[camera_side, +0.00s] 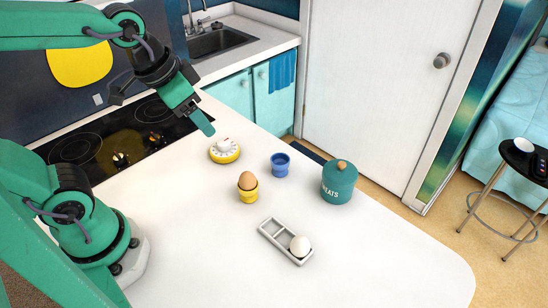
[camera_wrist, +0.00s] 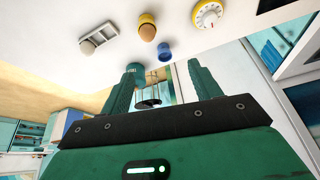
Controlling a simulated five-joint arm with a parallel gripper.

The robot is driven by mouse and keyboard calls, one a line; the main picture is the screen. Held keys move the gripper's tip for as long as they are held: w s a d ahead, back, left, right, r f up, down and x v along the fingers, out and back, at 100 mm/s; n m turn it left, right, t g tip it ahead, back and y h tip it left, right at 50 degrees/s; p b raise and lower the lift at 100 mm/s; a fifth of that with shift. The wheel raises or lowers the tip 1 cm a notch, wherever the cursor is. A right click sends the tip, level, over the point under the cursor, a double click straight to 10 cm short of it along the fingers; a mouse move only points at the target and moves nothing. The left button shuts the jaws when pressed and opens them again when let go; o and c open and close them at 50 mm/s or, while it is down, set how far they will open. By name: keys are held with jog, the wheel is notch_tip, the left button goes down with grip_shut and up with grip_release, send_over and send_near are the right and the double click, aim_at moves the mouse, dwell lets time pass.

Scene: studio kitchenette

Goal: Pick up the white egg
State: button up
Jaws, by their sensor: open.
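The white egg (camera_side: 300,245) sits in the front-right compartment of a small grey tray (camera_side: 271,233) on the white counter. In the wrist view the white egg (camera_wrist: 87,47) is at the upper left, in the tray (camera_wrist: 113,35). My gripper (camera_side: 208,128) is raised at the upper left of the side view, well apart from the egg. In the wrist view my gripper (camera_wrist: 153,70) has its two green fingers spread, with nothing held between them.
A brown egg (camera_side: 248,181) stands in a yellow cup (camera_side: 248,195). A blue cup (camera_side: 280,168), a yellow-and-white timer (camera_side: 224,151) and a teal treats jar (camera_side: 338,186) stand behind the tray. A black cooktop (camera_side: 110,140) is at the left. The counter's front right is clear.

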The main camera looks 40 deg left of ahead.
jog(key=w+d+f+m+g, duration=0.1)
jog(key=w+d+f+m, duration=0.2)
jog(key=d, duration=0.3)
jog(key=w+d+f+m+g, duration=0.1)
jog(key=w+d+f+m, duration=0.15)
jog(key=d, duration=0.35)
jog(key=m+g, duration=0.2)
jog(key=m, duration=0.3)
send_over(300, 239)
jog(key=shift+n, duration=0.25)
notch_tip(300, 239, down, 9)
jog(key=shift+r, duration=0.1)
jog(key=shift+f, duration=3.9)
jog(key=c, duration=1.1)
